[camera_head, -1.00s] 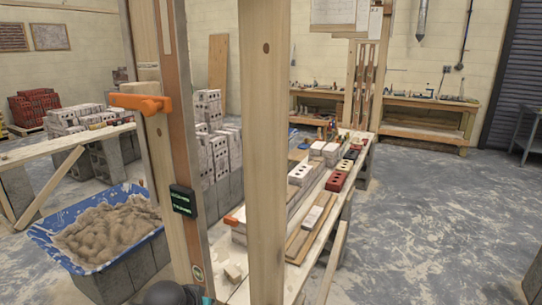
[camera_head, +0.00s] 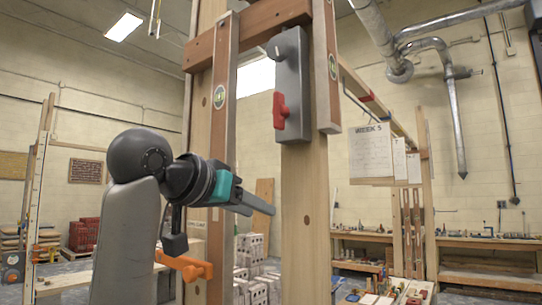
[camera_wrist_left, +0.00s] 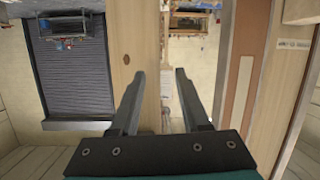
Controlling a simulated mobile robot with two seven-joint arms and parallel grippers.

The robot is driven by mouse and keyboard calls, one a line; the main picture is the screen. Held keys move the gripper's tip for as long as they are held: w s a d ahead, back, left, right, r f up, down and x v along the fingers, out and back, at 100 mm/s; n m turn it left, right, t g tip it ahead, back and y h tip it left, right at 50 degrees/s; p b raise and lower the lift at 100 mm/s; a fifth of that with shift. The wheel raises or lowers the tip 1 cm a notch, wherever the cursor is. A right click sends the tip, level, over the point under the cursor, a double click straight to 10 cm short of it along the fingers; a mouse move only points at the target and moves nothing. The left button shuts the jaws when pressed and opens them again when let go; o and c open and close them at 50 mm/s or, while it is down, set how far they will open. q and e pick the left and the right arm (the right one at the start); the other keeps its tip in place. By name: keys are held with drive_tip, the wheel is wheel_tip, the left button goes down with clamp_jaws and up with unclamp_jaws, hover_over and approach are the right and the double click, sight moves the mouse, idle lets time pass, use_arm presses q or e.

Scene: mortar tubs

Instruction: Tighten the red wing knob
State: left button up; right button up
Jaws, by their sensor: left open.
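The red wing knob (camera_head: 280,111) sits on the lower front of a grey box (camera_head: 291,75) fixed high on a wooden post (camera_head: 306,220). A dark lever or knob shows near the box's top. My left gripper (camera_head: 262,206) is below and left of the red knob, clearly apart from it, pointing right toward the post. In the left wrist view its two fingers (camera_wrist_left: 160,74) are spread and nothing is held between them. The red knob does not show in the left wrist view. My right gripper is in neither view.
A reddish wooden crosspiece (camera_head: 255,35) and upright boards with green level vials frame the box. An orange clamp (camera_head: 184,266) is on the left post, below my left arm. Block stacks (camera_head: 250,255) and workbenches (camera_head: 490,255) stand farther back.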

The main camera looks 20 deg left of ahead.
use_arm(q)
drive_tip(key=s+r+t+h, duration=0.1)
drive_tip(key=s+r+t, duration=0.1)
drive_tip(key=s+r, duration=0.85)
drive_tip(key=m+t+h, duration=0.1)
drive_tip(key=m, duration=0.1)
approach(275, 101)
drive_tip(key=p+x, duration=0.4)
drive_tip(key=x, duration=0.3)
drive_tip(key=shift+w+r, duration=0.1)
drive_tip(key=shift+r, duration=0.05)
drive_tip(key=shift+p+x, duration=0.35)
drive_tip(key=shift+x, duration=0.45)
clamp_jaws()
